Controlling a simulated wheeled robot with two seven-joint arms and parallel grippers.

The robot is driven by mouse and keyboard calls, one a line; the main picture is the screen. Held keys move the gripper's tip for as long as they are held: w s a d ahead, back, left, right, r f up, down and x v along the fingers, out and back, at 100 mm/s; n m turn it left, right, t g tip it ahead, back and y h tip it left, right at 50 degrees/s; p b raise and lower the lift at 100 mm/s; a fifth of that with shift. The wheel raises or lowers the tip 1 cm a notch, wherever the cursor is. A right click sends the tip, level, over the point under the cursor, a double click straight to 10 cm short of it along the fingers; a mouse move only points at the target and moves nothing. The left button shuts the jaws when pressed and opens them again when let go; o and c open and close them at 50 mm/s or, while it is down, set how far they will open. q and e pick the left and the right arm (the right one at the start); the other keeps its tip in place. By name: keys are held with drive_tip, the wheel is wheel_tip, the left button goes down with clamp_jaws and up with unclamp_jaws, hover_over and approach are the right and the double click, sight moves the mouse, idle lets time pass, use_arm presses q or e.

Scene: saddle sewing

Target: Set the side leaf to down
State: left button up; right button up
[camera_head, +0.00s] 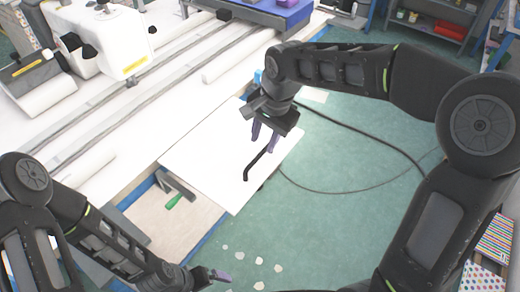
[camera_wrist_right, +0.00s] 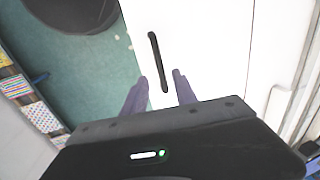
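The side leaf (camera_head: 215,160) is a white panel at the table's edge, looking about level with the tabletop. It also shows in the right wrist view (camera_wrist_right: 205,50). A black bar handle (camera_head: 258,164) lies along its outer part, also in the right wrist view (camera_wrist_right: 157,58). My right gripper (camera_head: 264,140) is over the leaf near the far end of the handle. Its purple fingers stand apart in the right wrist view (camera_wrist_right: 160,84), with the handle's near end between or just beyond them; contact cannot be told. My left gripper (camera_head: 217,275) is low, away from the leaf; its opening is unclear.
A sewing machine (camera_head: 100,45) stands on the white table with long rails (camera_head: 140,85). A green-handled tool (camera_head: 174,200) lies in an open bay beside the leaf. A black cable (camera_head: 340,185) and pale scraps (camera_head: 258,261) lie on the green floor. Shelves (camera_head: 435,25) stand behind.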

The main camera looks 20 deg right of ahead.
sight(259, 156)
drive_tip(key=f, duration=0.4)
drive_tip(key=w+f, duration=0.1)
drive_tip(key=shift+a+f+p, duration=0.3)
drive_tip(key=shift+a+f, duration=0.05)
drive_tip(key=shift+f, duration=0.05)
drive_tip(key=shift+c, duration=0.3)
clamp_jaws()
idle(0.7)
